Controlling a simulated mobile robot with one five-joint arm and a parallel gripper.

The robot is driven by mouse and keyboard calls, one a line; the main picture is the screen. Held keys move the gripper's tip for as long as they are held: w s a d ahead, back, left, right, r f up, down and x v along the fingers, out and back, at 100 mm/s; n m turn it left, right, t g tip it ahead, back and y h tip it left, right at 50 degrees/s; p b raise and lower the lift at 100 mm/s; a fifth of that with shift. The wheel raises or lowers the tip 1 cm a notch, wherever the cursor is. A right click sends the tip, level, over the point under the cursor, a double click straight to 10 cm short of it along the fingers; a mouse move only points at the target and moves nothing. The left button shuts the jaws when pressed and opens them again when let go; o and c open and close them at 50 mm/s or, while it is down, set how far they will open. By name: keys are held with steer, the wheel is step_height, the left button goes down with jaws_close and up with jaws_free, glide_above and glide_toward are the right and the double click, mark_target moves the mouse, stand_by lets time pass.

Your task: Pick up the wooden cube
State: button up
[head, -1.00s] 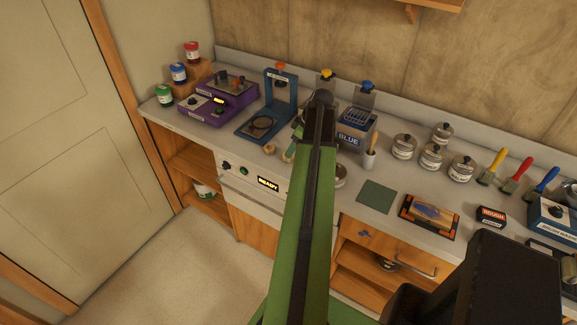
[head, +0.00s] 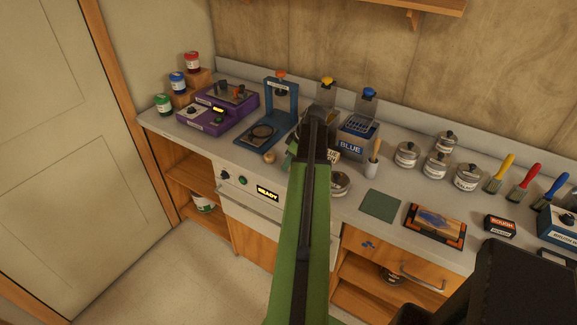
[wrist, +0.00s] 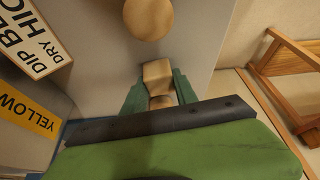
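The wooden cube (wrist: 156,72) is a pale brown block in the middle of the wrist view. My gripper (wrist: 159,82) has green fingers, one on each side of the block. The fingertips are close to its sides, but I cannot tell if they press on it. In the head view my own green arm covers most of the gripper and hides the block. A round wooden piece (wrist: 148,18) lies just beyond the block in the wrist view. A small wooden piece also shows left of my arm in the head view (head: 269,157).
A blue stand (head: 268,131), a purple machine (head: 222,107) and a blue-labelled tank (head: 354,145) stand on the counter around my gripper. A lettered card (wrist: 32,38) is close on the left in the wrist view.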

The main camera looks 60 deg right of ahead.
jaws_close()
